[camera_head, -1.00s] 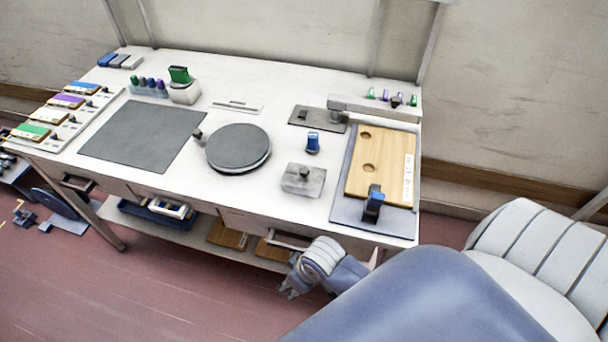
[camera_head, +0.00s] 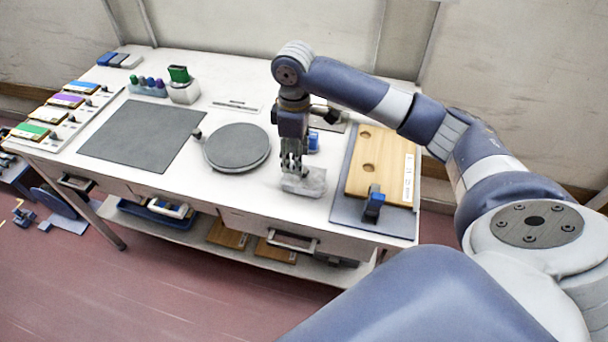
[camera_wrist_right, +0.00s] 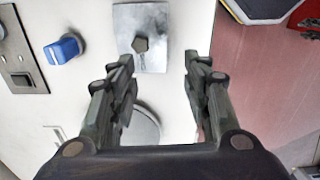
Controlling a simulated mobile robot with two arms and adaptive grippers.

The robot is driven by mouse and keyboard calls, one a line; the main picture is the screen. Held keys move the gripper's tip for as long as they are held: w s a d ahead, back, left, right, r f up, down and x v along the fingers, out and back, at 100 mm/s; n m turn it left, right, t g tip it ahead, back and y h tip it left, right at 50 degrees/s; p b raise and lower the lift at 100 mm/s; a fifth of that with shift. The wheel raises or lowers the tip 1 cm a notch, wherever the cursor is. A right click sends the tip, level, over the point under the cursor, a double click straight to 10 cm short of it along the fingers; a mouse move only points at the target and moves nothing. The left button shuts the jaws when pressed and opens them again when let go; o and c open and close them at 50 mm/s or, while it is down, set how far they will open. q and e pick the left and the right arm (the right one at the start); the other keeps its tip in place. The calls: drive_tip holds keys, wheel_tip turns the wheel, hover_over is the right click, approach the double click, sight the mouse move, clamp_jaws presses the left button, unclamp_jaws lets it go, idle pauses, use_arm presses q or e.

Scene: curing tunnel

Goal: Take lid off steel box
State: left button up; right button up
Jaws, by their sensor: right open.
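The steel box (camera_head: 312,185) is a small grey metal block on the white bench, between the round turntable and the wooden board. Its lid shows from above in the right wrist view (camera_wrist_right: 153,18), with a dark knob (camera_wrist_right: 140,44) in the middle. My right gripper (camera_head: 291,168) points down over the box and partly hides it and the knob in the head view. In the right wrist view its fingers (camera_wrist_right: 158,60) are apart with nothing between them. The knob lies beyond the fingertips, a little left of the middle. My left gripper is not in view.
The round grey turntable (camera_head: 237,147) is left of the box. A blue-topped item (camera_head: 313,141) stands close behind it. A dark mat (camera_head: 143,135) lies further left. The bench front edge is near.

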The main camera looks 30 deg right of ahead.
drive_tip(key=d+r, duration=0.3)
hover_over(304, 170)
drive_tip(key=shift+m, duration=0.4)
wheel_tip(304, 170, down, 5)
drive_tip(key=shift+d+r+p, duration=0.1)
drive_tip(key=shift+p, duration=0.35)
wheel_tip(304, 170, down, 4)
drive_tip(key=shift+f+p, duration=0.15)
drive_tip(key=shift+p, duration=0.7)
drive_tip(key=shift+f, duration=0.55)
clamp_jaws()
